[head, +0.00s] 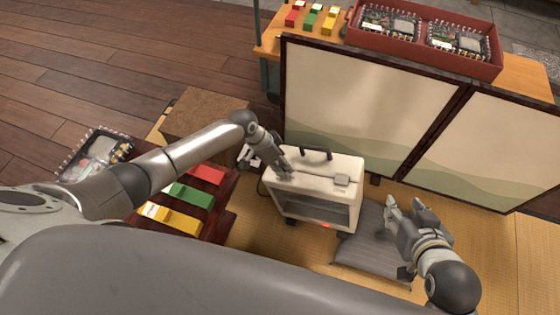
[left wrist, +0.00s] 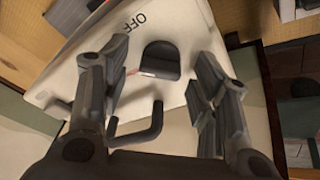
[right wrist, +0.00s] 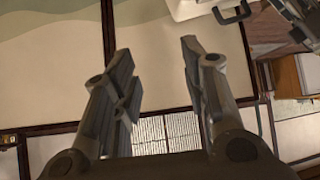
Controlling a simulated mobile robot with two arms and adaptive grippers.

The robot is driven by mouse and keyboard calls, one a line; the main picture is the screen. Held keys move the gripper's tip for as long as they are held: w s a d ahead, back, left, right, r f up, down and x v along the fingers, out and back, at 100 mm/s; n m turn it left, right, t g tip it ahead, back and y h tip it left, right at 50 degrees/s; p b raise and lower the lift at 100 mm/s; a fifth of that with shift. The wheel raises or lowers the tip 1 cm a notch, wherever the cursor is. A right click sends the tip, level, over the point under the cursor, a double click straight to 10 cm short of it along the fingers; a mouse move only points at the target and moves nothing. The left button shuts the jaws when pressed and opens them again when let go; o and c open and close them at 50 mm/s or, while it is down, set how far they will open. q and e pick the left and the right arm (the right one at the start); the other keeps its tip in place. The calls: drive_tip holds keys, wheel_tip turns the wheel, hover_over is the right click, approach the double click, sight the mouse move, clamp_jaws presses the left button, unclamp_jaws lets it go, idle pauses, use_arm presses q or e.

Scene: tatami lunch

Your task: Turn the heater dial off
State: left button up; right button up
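The cream heater (head: 315,205) stands on the tatami, with a dark carry handle (head: 316,152) on its top and a small red light low on its front. In the left wrist view its dark dial (left wrist: 160,60) lies between my fingers, with the word OFF (left wrist: 135,20) printed beside it. My left gripper (head: 270,164) is at the heater's upper left and is open around the dial's outline; I cannot tell whether it touches. The dial is hidden by this gripper in the head view. My right gripper (head: 404,206) is open and empty, above the grey cushion (head: 368,258).
A folding screen (head: 360,105) stands right behind the heater. A low dark table with red, green and yellow boxes (head: 188,195) is at left, beside a brown box (head: 203,112). Behind the screen, a wooden table holds a red tray (head: 425,55). Open tatami (head: 480,265) lies at right.

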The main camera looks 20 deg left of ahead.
use_arm(q)
drive_tip(key=c, duration=1)
use_arm(e)
drive_tip(key=shift+w, duration=0.1)
